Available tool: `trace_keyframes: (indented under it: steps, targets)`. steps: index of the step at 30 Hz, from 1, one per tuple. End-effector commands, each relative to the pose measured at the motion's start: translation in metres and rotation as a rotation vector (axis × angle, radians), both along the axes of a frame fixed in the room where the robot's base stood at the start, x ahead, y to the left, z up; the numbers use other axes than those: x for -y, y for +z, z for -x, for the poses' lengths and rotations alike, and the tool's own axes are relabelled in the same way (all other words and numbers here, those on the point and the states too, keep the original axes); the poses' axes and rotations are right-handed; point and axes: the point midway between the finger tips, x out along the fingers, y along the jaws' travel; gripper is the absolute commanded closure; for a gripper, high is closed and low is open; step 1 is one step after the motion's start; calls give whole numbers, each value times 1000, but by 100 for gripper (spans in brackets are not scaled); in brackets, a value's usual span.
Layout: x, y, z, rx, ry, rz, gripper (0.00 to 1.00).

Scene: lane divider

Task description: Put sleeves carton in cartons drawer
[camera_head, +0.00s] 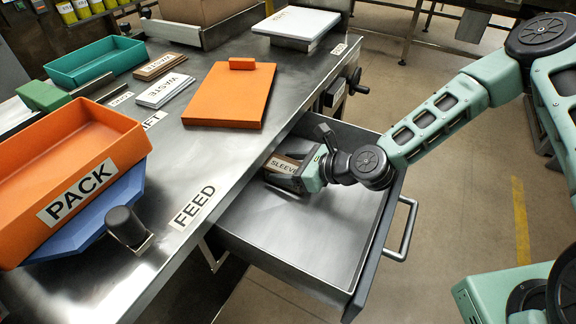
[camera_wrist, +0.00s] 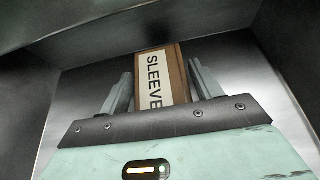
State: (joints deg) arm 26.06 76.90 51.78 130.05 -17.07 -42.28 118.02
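The sleeves carton (camera_head: 282,165), a brown box with a white SLEEVE label, lies in the open metal drawer (camera_head: 300,240), near its inner back corner by the bench. It also shows in the wrist view (camera_wrist: 161,80), between my fingers. My gripper (camera_head: 285,173) reaches down into the drawer with one finger on each side of the carton. In the wrist view my gripper (camera_wrist: 160,85) is open, with narrow gaps between the fingers and the carton. The carton seems to rest on the drawer floor. Its near end is hidden by my gripper.
The drawer's front handle (camera_head: 403,230) is at the right. On the bench are an orange PACK tray (camera_head: 110,140), an orange board (camera_head: 230,100), a teal tray (camera_head: 95,60) and flat WASTE-labelled pieces (camera_head: 165,90). The drawer's front half is clear.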

Motion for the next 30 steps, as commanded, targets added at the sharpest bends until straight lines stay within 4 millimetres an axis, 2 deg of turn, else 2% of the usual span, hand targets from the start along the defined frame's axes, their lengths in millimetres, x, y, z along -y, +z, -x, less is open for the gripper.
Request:
trace_keyframes:
  steps: [9, 13, 24, 30]
  targets:
    - [0, 0, 0, 0, 0, 0, 24]
    - [7, 4, 4, -1, -2, -1, 24]
    - [62, 36, 39, 0, -6, -1, 24]
    - [83, 49, 54, -1, -3, -1, 24]
